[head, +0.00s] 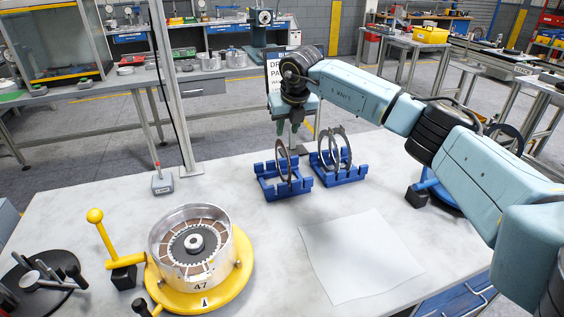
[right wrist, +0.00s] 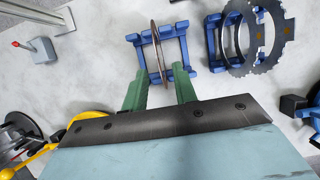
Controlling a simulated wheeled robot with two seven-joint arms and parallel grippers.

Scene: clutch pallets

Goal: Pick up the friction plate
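A thin ring-shaped friction plate (head: 282,162) stands upright in the left blue rack (head: 268,190). In the right wrist view the plate (right wrist: 157,45) shows nearly edge-on, with a brownish edge, in its blue rack (right wrist: 133,38). My right gripper (head: 288,136) is above this rack, pointing down. Its green fingers (right wrist: 160,78) are apart, one on each side of the plate's edge, with gaps visible; it is open and empty. A drum (head: 192,250) marked 47, with brown-faced plates inside, sits on a yellow round base. My left gripper is not in view.
A second blue rack (head: 345,178) close on the right holds toothed steel plates (head: 334,148). A white sheet (head: 360,255) lies in front. A yellow-knobbed lever (head: 97,218), a grey box with a red-tipped stick (head: 162,183) and a black tool stand (head: 40,290) occupy the left.

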